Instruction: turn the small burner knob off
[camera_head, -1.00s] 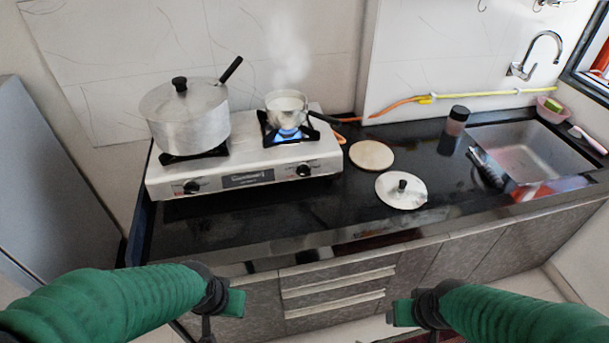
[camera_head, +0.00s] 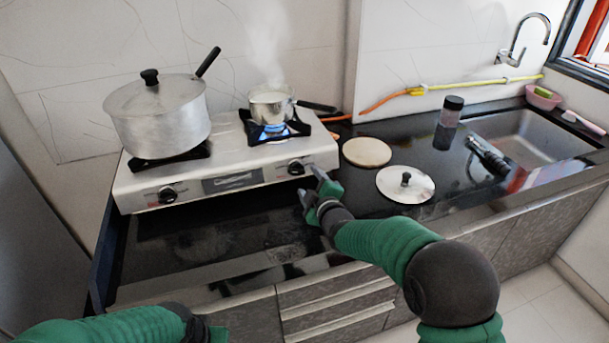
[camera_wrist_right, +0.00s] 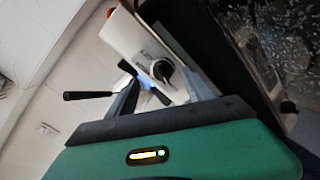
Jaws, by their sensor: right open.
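The small burner knob (camera_head: 296,168) is a dark round knob at the right end of the white stove's front panel. It also shows in the right wrist view (camera_wrist_right: 162,70), between my open fingers as seen from there. My right gripper (camera_head: 310,184) is open and empty, just in front of and slightly right of the knob; I cannot tell whether it touches. The small burner (camera_head: 272,133) has a blue flame under a steaming small pan (camera_head: 270,104). My left gripper (camera_head: 207,332) is at the bottom edge, mostly cut off, and its jaws do not show clearly.
A large lidded pot (camera_head: 158,118) stands on the left burner, above the other knob (camera_head: 167,195). A wooden disc (camera_head: 367,152), a metal lid (camera_head: 405,184) and a jar (camera_head: 449,118) are to the right. The black counter (camera_head: 190,245) is clear in front of the stove.

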